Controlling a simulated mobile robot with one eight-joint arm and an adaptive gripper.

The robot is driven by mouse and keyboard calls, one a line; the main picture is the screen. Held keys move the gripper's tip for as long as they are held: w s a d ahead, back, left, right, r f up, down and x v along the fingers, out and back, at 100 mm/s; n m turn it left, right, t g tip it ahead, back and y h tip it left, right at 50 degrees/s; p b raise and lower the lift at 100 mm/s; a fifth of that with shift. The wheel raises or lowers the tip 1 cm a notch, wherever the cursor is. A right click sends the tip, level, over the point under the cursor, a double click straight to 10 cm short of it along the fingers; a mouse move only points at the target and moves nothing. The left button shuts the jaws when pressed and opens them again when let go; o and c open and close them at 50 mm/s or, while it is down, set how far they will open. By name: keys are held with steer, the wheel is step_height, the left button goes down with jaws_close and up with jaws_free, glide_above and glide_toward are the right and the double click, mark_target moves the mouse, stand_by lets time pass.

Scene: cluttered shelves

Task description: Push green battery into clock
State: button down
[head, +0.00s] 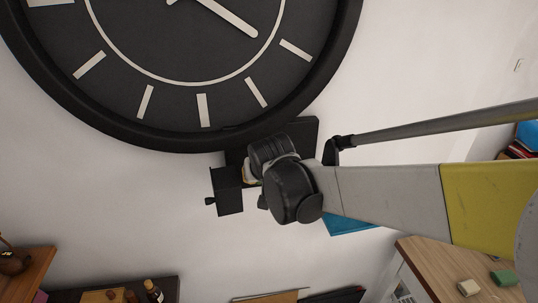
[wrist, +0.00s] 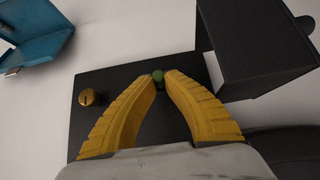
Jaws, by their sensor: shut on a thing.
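The clock (head: 180,55) is large, round and black with pale marks and hands, and hangs on the white wall. A black box (head: 300,130) sits at its lower edge, with a flap (head: 228,192) standing out to the lower left. In the wrist view, the green battery (wrist: 158,75) shows only its small round end between the yellow fingertips of my gripper (wrist: 159,84). The gripper is shut on it, in front of the black panel (wrist: 115,85). How far the battery is inside the panel cannot be told. In the head view my arm hides the fingertips and battery.
A brass knob (wrist: 90,97) is on the panel left of my fingers. A black flap (wrist: 255,45) juts out at the right. A blue object (wrist: 35,40) is at the upper left. A wooden counter (head: 430,262) holds small cream and green blocks.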

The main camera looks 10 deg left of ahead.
steer(key=c, duration=1.5)
jaws_free()
steer(key=shift+w, duration=0.1)
steer(key=v, duration=1.1)
steer(key=s+d+f+m+h+b, duration=0.1)
steer(key=s+d+f+b, duration=0.5)
steer(key=d+f+b, duration=0.2)
steer(key=s+d+f+m+b, duration=0.1)
steer(key=s+d+f+b, duration=0.5)
steer(key=f, duration=0.7)
steer(key=s+d+f+m+g+h+b, duration=0.1)
steer(key=s+d+f+b, duration=0.5)
steer(key=d+f+b, duration=0.4)
steer(key=shift+s+d+f+m+h, duration=0.1)
steer(key=shift+d+f+m+h, duration=0.1)
steer(key=shift+d, duration=0.5)
steer(key=shift+d+f+m+h, duration=0.1)
steer(key=shift+d+f, duration=0.05)
steer(key=shift+d, duration=0.5)
